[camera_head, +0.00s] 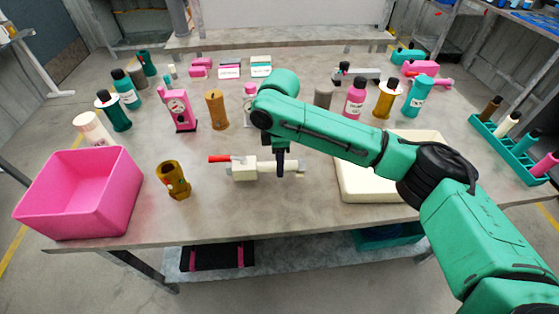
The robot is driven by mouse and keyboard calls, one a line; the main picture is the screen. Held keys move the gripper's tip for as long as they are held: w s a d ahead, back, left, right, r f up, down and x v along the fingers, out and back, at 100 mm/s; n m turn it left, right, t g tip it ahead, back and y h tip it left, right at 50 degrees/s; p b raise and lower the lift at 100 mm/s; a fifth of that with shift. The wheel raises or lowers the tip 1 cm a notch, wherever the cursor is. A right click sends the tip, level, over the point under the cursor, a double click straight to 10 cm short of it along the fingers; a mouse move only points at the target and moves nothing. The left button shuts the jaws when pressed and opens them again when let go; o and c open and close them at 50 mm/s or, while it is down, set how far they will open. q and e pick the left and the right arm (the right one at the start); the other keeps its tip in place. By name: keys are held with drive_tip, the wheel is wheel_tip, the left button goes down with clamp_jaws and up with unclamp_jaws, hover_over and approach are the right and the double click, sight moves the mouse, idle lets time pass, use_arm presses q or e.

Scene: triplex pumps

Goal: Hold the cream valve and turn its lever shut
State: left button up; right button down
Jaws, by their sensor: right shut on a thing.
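The cream valve (244,170) lies on the grey table near its front middle. Its red lever (219,158) sticks out to the left, roughly in line with the body. My right gripper (281,165) reaches down from above onto the right part of the valve and is shut on it. The fingers are small and dark, and they partly hide the valve there. My left gripper is not in view.
A brown-yellow fitting (174,183) stands left of the valve, beside a pink bin (82,192). A cream tray (372,190) lies to the right, partly under my right arm. Bottles and other parts stand farther back. A green rack (509,146) is at the right.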

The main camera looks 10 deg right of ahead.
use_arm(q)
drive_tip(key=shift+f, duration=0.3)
use_arm(e)
drive_tip(key=shift+f, duration=1)
use_arm(q)
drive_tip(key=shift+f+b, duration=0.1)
drive_tip(key=shift+b, duration=0.3)
use_arm(e)
drive_tip(key=shift+f, duration=0.4)
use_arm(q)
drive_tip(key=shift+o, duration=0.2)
